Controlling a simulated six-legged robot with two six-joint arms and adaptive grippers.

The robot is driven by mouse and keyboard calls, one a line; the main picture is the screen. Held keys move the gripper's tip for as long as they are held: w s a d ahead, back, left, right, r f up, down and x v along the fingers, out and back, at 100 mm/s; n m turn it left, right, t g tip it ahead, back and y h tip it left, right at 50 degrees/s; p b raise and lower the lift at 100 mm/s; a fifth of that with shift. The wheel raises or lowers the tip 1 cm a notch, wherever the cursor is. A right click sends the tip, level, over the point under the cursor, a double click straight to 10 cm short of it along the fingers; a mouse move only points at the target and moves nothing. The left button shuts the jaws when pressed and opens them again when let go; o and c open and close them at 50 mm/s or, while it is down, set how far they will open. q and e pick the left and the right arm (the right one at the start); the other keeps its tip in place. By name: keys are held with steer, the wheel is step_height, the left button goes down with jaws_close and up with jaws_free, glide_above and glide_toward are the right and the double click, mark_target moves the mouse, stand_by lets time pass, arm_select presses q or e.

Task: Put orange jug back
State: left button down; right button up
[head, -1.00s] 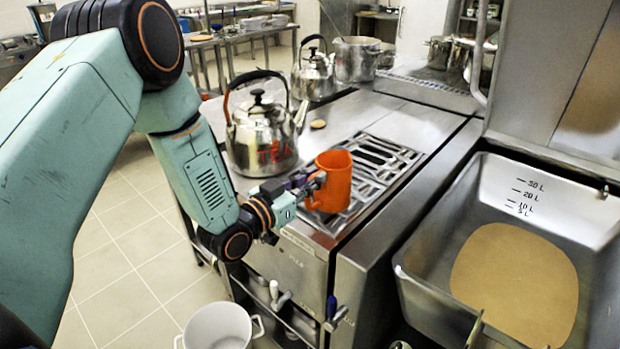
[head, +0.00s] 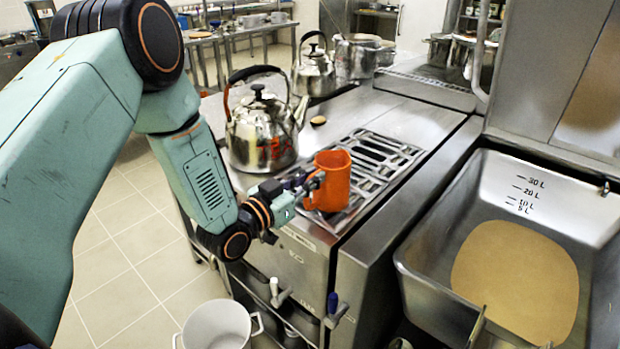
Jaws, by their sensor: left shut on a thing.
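The orange jug (head: 332,182) is upright at the front of the slatted metal grate on the steel counter. My left gripper (head: 312,184) comes in from the left and is shut on the jug at its left side, where the fingers hide part of it. I cannot tell whether the jug's base touches the grate (head: 378,158) or hangs just above it. My right gripper is not in view.
A large steel tea kettle (head: 262,135) stands just left of the grate, close to my left arm. A second kettle (head: 314,75) and a pot (head: 357,58) stand behind. A deep steel pan (head: 490,215) is at right. A white pot (head: 217,326) is below the counter.

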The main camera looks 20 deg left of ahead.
arm_select(q)
steer(key=shift+d, duration=0.1)
steer(key=c, duration=1.6)
jaws_free()
steer(key=shift+w+f, duration=0.1)
steer(key=o, duration=0.3)
steer(key=shift+s, duration=0.2)
